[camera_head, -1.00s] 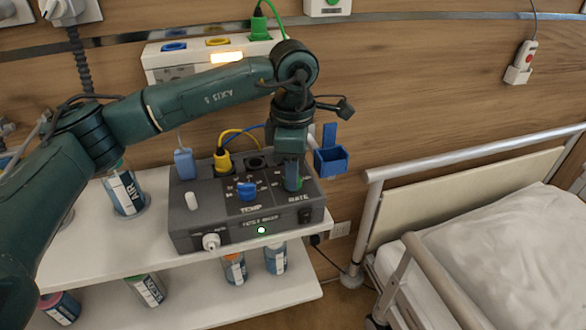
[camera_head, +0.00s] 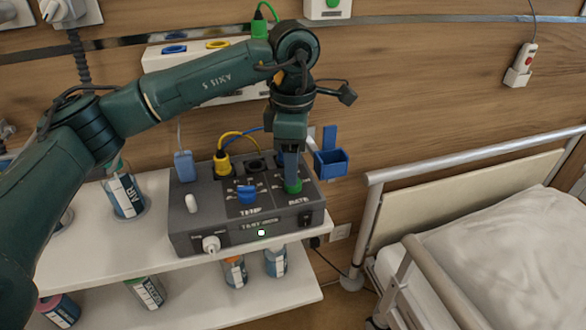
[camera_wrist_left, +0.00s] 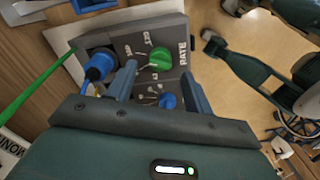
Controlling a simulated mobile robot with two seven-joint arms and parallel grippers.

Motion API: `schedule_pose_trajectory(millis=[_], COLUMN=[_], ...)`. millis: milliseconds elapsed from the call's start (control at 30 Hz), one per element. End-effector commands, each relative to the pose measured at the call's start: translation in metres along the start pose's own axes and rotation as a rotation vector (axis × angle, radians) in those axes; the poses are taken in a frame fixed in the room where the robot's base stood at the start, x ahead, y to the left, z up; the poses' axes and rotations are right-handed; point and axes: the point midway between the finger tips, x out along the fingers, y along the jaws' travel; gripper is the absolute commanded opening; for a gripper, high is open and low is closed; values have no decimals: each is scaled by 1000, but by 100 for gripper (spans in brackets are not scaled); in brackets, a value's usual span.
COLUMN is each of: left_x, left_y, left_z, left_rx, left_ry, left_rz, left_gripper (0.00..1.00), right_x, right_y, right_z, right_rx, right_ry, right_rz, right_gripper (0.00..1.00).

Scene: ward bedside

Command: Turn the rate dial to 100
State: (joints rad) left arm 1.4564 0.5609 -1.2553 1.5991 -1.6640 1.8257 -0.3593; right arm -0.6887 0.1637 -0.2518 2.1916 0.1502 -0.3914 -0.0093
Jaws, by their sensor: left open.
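The green rate dial (camera_head: 293,187) sits on the right of the dark grey control box (camera_head: 200,240), beside the word RATE. It shows clearly in the left wrist view (camera_wrist_left: 161,60), but I cannot read its exact setting. My left gripper (camera_head: 291,173) is open and points down just above the dial. In the left wrist view its fingers (camera_wrist_left: 160,78) stand to either side of the dial, with the dial just beyond the tips. The box's small display is too small to read.
A blue temp dial (camera_head: 247,194) sits left of the rate dial. A yellow plug (camera_head: 222,163) and cables rise behind. A blue holder (camera_head: 331,161) is close on the right. The box stands on a white shelf (camera_head: 105,250); a bed rail (camera_head: 480,152) is further right.

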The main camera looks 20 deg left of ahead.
Motion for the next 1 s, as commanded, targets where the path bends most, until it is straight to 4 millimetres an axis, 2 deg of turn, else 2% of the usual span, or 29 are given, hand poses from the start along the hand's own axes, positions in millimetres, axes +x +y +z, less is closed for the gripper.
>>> schedule_pose_trajectory(millis=[33,200,433,600,1000], left_x=[-13,-52,-91,-101,-102], left_y=[1,0,0,0,0], left_z=[1,0,0,0,0], left_rx=[0,0,-1,-1,-1], left_ry=[-1,-1,-1,1,1], left_rz=[4,4,2,0,0], left_gripper=[51,51,51,51,51], right_x=[0,0,0,-1,0], right_y=[0,0,0,0,0], right_z=[0,0,-1,0,2], right_rx=[0,-1,-1,0,-1], right_ry=[0,0,0,-2,-8], right_rz=[0,0,0,-1,-2], right_gripper=[0,0,0,0,0])
